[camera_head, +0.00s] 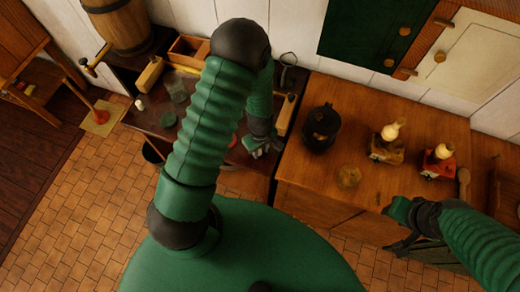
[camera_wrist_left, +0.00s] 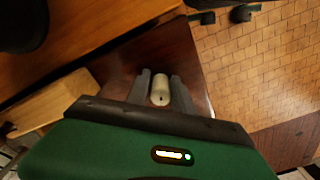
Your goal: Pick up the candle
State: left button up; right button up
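The candle (camera_wrist_left: 160,88) is a short cream cylinder with a dark spot on its near end. In the left wrist view it lies between the two fingers of my left gripper (camera_wrist_left: 161,84). The fingers come very close to its sides. I cannot tell whether they press on it. In the head view my left gripper (camera_head: 262,146) is low over the dark red table (camera_head: 235,158), and I cannot make out the candle in it. My right gripper (camera_head: 408,215) is at the front edge of the wooden counter, away from the candle. Its finger opening is unclear.
The wooden counter (camera_head: 375,190) holds a black pot (camera_head: 321,128) and two lamp-like objects (camera_head: 390,134) (camera_head: 440,158). A wooden block (camera_head: 286,115) stands beside my left gripper. A barrel (camera_head: 120,25) is at the back left. Tiled floor (camera_head: 85,200) lies in front.

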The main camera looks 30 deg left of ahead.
pick_arm(q)
jog(key=shift+a, duration=0.4)
grip_shut()
jog(key=shift+d, duration=0.15)
